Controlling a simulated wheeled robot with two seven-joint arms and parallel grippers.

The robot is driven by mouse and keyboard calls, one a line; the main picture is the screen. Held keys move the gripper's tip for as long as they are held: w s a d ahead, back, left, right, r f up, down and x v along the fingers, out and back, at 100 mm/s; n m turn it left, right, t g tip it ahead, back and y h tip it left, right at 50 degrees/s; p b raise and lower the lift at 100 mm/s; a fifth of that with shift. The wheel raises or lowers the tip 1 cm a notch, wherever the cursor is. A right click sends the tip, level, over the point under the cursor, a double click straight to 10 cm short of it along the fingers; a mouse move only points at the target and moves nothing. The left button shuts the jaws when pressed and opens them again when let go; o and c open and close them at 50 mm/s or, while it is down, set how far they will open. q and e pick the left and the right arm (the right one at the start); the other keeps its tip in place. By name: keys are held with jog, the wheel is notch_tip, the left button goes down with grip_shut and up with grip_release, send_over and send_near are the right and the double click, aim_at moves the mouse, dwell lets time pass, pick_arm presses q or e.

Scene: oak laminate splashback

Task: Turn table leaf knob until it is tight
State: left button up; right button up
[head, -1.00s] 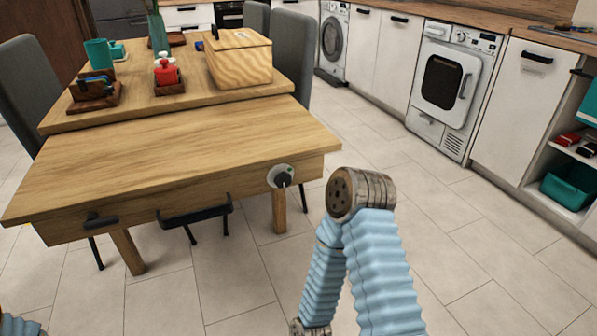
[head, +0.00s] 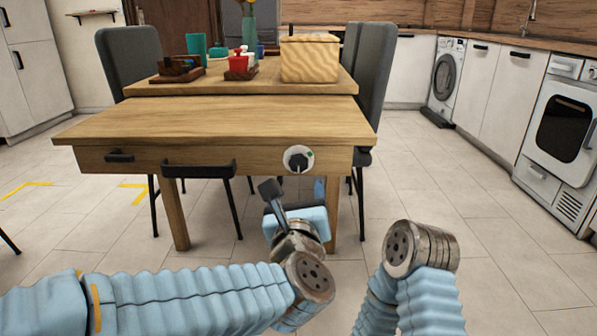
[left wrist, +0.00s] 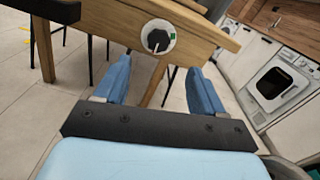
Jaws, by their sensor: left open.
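The table leaf knob (head: 298,160) is a black knob on a round white plate with a small green mark, on the front edge of the table leaf (head: 220,120), near its right end. It also shows in the left wrist view (left wrist: 158,38), ahead of the fingers and between them in the picture. My left gripper (head: 295,190) is below and in front of the knob, apart from it. In the left wrist view its blue fingers (left wrist: 158,85) are spread with nothing between them. My right arm shows at the lower right of the head view, but its gripper is out of view.
A black bar handle (head: 199,169) and a smaller black handle (head: 119,156) stick out of the leaf's front, left of the knob. A wooden box (head: 310,58) stands on the table behind. Grey chairs (head: 375,80) flank it. The floor to the right is clear.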

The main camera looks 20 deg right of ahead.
aim_at(298, 163)
pick_arm(q)
jog(key=p+x, duration=0.1)
jog(key=x, duration=1.1)
jog(key=shift+w+f, duration=0.1)
jog(key=shift+f, duration=0.05)
jog(key=c, duration=1.1)
jog(key=shift+o, duration=0.2)
